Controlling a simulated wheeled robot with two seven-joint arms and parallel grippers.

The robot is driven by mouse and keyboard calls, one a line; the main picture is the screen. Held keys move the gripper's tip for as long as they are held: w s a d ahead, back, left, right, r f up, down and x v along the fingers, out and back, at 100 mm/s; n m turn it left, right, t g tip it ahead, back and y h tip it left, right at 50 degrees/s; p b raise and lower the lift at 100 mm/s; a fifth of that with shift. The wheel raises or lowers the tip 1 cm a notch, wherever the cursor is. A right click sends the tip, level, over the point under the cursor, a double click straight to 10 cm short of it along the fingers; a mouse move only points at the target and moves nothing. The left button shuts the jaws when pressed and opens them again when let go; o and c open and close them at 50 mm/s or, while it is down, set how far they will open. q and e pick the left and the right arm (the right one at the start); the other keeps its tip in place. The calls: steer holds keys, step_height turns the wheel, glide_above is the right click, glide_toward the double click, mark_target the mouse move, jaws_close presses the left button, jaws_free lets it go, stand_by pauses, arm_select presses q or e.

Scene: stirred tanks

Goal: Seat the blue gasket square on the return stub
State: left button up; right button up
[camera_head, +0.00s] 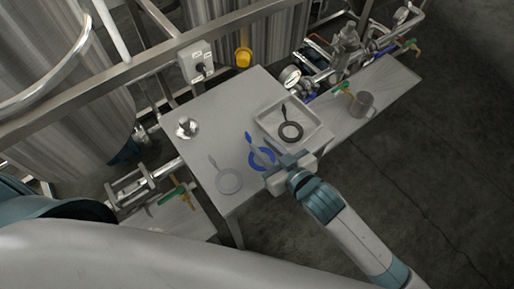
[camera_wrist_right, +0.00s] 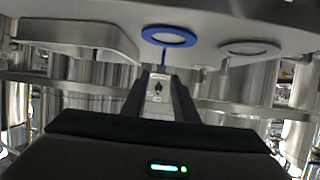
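The blue gasket (camera_head: 261,158), a flat ring with a tab, lies on the grey table; it also shows in the wrist view (camera_wrist_right: 168,36). My right gripper (camera_head: 262,146) reaches over it in the head view and covers part of the ring. In the wrist view the right fingers (camera_wrist_right: 160,78) are apart with nothing between them, and the gasket's tab points toward them. A short silver round fitting (camera_head: 187,128) stands at the table's left corner; I cannot tell if it is the return stub. My left gripper is not in view.
A pale grey gasket (camera_head: 228,182) lies left of the blue one. A tray (camera_head: 318,127) holding a black gasket (camera_head: 291,131) stands at the right. A steel cup (camera_head: 362,103), gauge and pipework are beyond it. A switch box (camera_head: 197,62) is behind the table.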

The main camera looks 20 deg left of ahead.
mark_target(250, 137)
steer(key=shift+x, duration=1.35)
steer(key=shift+p+x, duration=0.65)
steer(key=shift+x, duration=0.15)
steer(key=shift+w+a+f+p, duration=0.5)
steer(key=shift+w+a+f, duration=0.4)
steer(key=shift+a+f, duration=0.3)
steer(key=shift+r, duration=0.1)
steer(key=shift+c, duration=0.7)
jaws_close()
